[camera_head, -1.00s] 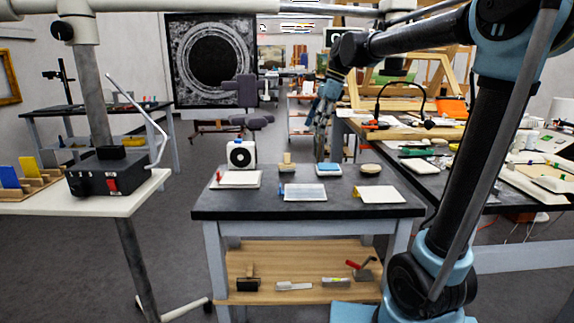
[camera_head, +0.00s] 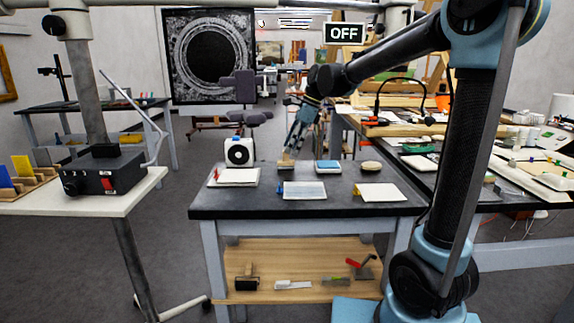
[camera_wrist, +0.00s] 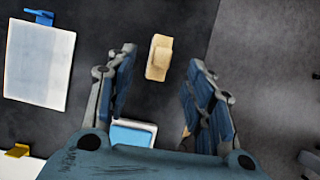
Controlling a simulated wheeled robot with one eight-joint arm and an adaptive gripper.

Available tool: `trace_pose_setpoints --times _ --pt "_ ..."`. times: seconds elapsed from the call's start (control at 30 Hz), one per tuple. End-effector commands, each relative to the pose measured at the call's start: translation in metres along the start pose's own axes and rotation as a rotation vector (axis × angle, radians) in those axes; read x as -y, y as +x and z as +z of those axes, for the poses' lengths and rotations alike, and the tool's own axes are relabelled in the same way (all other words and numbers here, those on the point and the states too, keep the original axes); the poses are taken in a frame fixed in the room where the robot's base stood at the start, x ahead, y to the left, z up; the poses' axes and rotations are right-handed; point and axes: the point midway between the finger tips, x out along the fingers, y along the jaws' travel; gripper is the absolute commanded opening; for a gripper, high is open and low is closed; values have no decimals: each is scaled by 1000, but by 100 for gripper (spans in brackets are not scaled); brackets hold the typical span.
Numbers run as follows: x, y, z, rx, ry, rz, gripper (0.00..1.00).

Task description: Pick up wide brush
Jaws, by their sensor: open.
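The wide brush (camera_head: 285,165), a small pale tan block with a raised handle part, lies at the back of the dark tabletop (camera_head: 240,207). It also shows in the wrist view (camera_wrist: 157,70), near the top centre between the tips of my fingers. My gripper (camera_head: 292,148) is open and points down just above the brush. The fingers stand on either side of it in the wrist view, apart from it. The gripper partly covers the brush in the head view, and I cannot tell the exact height gap.
A blue-topped pad (camera_head: 328,167) and a round tan item (camera_head: 371,166) lie right of the brush. A white box with a black disc (camera_head: 239,151) stands left. Sheets with clips (camera_head: 304,190) lie in front. A shelf (camera_head: 310,255) below holds several tools.

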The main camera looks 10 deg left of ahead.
Motion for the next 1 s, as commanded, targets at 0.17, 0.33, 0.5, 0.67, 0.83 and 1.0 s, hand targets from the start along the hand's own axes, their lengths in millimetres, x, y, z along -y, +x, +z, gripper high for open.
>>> trace_pose_setpoints --times 0.17,0.33,0.5,0.67,0.83,1.0 --pt "0 9 0 0 0 0 48" --pt "1 29 3 0 -1 1 48" --pt "1 50 4 0 -1 0 48" --pt "1 58 3 0 0 0 48" --pt "1 58 3 0 1 0 48" --pt "1 58 2 0 2 -1 17"
